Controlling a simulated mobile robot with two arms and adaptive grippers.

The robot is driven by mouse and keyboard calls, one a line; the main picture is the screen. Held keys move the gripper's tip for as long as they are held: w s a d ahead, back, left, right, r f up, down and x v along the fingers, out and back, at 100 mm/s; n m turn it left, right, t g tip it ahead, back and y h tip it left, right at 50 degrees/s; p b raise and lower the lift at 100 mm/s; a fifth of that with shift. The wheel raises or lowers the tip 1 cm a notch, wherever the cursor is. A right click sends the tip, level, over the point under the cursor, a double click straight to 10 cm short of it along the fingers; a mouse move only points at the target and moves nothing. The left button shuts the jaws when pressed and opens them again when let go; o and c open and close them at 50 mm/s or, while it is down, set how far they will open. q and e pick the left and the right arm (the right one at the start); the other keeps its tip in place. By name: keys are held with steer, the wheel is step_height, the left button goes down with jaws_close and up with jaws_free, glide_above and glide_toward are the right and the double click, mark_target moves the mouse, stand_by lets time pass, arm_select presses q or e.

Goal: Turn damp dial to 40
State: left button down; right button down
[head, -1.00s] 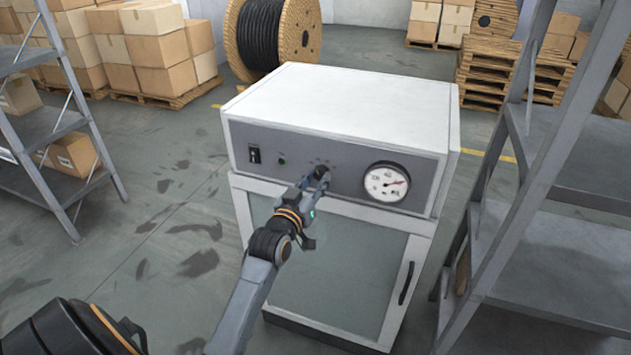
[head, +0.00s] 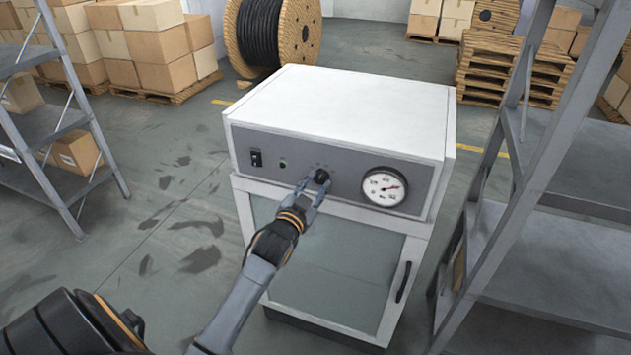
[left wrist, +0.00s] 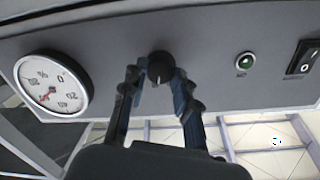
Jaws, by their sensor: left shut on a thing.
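The damp dial is a small black round knob (head: 322,176) on the grey front panel (head: 355,174) of a white cabinet. In the left wrist view the knob (left wrist: 160,66) shows a light pointer mark toward the bottom of the picture. My left gripper (head: 316,186) reaches it from below, and in the left wrist view its two fingers (left wrist: 158,76) stand on either side of the knob, shut on it. The scale marks around the dial are too small to read. My right gripper is not in view.
A round white gauge (head: 384,188) with a red needle sits right of the dial. A black switch (head: 256,158) and a green lamp (head: 283,163) sit to its left. A grey shelf (head: 545,250) stands close on the right, another (head: 50,130) at left.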

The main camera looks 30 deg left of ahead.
arm_select(q)
steer(key=shift+m, duration=0.6)
steer(key=c, duration=1)
jaws_free()
steer(key=s+d, duration=0.2)
steer(key=s, duration=0.9)
steer(key=shift+s+d+r, duration=0.2)
steer(key=shift+s, duration=0.15)
